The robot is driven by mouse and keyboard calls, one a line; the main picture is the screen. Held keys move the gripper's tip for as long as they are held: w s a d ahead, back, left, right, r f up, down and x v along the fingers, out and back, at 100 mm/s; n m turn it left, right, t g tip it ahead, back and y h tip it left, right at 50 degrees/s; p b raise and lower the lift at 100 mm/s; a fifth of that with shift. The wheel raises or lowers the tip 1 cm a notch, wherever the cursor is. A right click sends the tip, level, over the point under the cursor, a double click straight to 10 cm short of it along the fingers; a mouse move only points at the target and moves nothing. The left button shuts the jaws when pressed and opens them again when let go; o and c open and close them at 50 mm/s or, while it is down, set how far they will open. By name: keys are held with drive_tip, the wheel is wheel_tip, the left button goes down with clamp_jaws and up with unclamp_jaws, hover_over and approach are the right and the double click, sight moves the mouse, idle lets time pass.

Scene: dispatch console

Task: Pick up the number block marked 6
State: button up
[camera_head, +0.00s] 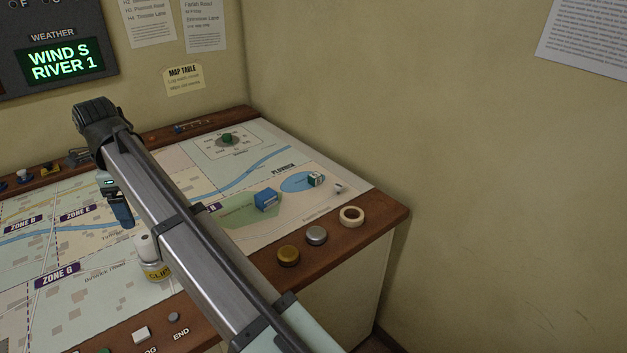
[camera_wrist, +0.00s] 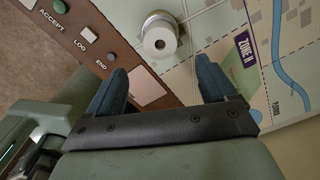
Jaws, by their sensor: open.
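I cannot make out a block marked 6 in either view. A small white and green block (camera_head: 316,179) sits on the blue lake patch at the right of the map table; any marking is too small to read. A larger blue block (camera_head: 266,200) stands on the green patch left of it. My gripper (camera_wrist: 160,68) is open and empty in the wrist view, its two blue fingers wide apart. In the head view my gripper (camera_head: 120,207) hangs over the left part of the map, well away from these blocks. My arm hides part of the map.
A gold knob (camera_head: 288,256), a silver knob (camera_head: 317,235) and a tape ring (camera_head: 352,216) sit along the wooden edge.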

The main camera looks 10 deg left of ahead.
drive_tip(key=shift+c, duration=0.4)
drive_tip(key=shift+c, duration=1.2)
drive_tip(key=n, duration=0.1)
hover_over(315, 175)
wheel_tip(315, 175, down, 6)
drive_tip(key=shift+w+f+n, duration=0.1)
drive_tip(key=shift+f+n, duration=0.7)
drive_tip(key=shift+f, duration=1.45)
drive_tip(key=shift+s+f+n, duration=0.1)
drive_tip(key=shift+f+n, duration=0.7)
drive_tip(key=shift+f, duration=1.5)
drive_tip(key=shift+w+f+n, duration=0.1)
drive_tip(key=shift+f+n, duration=0.7)
drive_tip(key=shift+f, duration=1.45)
